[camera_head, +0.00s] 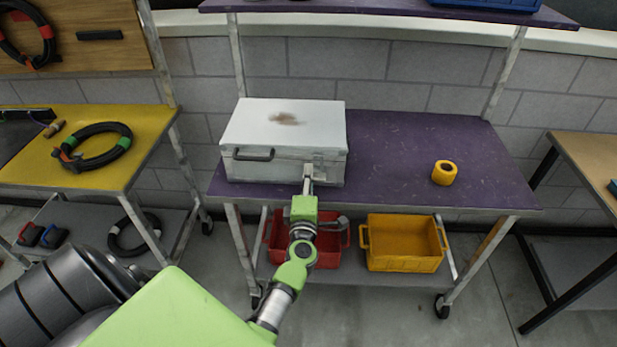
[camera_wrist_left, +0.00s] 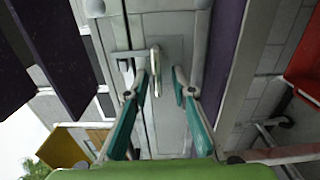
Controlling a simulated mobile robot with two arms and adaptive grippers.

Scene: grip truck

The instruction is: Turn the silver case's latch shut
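The silver case (camera_head: 320,122) stands closed on the purple table, with a dark handle (camera_head: 253,154) on its front. A small latch plate (camera_head: 319,163) is at the right of the case's front. My left gripper (camera_head: 308,174) is right at this latch. In the left wrist view, the latch's pale turning piece (camera_wrist_left: 155,60) stands between the fingertips of my left gripper (camera_wrist_left: 162,80). The fingers are apart, with a clear gap on the right and the left fingertip close to or touching the piece. My right gripper is not in view.
A yellow tape roll (camera_head: 444,173) stands on the purple table (camera_head: 400,140), which is otherwise clear right of the case. A red bin (camera_head: 330,249) and a yellow bin (camera_head: 404,245) sit on the lower shelf. A yellow-topped table (camera_head: 150,122) stands at left.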

